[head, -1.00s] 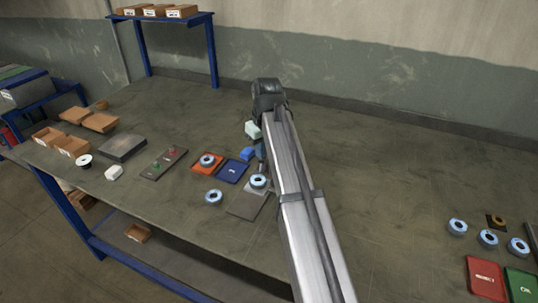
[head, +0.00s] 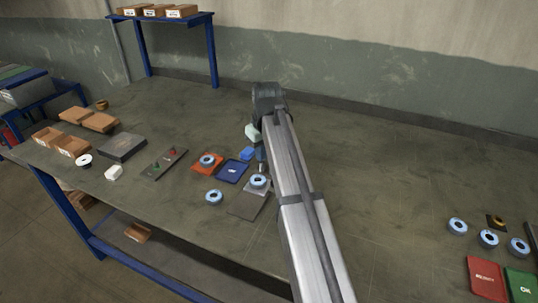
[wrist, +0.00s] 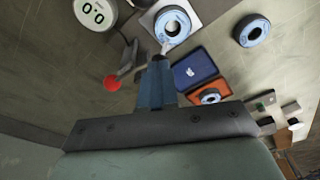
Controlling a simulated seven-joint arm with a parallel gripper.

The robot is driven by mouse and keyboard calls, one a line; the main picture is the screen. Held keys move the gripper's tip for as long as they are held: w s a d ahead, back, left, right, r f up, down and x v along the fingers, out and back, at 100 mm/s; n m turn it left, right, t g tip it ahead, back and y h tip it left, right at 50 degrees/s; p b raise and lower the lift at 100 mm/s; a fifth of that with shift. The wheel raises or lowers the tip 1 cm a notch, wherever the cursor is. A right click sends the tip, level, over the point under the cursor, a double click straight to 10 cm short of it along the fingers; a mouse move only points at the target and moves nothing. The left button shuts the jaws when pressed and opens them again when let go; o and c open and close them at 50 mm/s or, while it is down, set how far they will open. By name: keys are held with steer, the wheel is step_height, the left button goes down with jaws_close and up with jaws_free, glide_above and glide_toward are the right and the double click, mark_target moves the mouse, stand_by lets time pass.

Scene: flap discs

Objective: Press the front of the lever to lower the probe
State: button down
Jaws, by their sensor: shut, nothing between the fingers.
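My gripper (wrist: 159,60) is shut and empty, its blue fingers pointing down at the bench. In the wrist view a red knob (wrist: 112,83), which looks like the lever's end, is left of the fingers, apart from them. A dark grey bar (wrist: 128,58) lies between the knob and the fingers. A round gauge (wrist: 90,12) reading 0.0 is at the top left. A blue flap disc (wrist: 173,12) sits on a grey plate (wrist: 203,10) just beyond the fingertips. In the head view this disc (head: 259,181) is beside my arm, which hides the gauge and lever.
A blue tray (head: 231,172) and an orange tray (head: 199,165) holding a disc are left of the plate. A loose disc (head: 213,197) lies near the front edge. A red tray (head: 484,277) and green tray (head: 522,284) are far right.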

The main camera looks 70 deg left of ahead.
steer(key=shift+f, duration=0.75)
step_height(320, 180, up, 9)
stand_by(0.8)
stand_by(1.0)
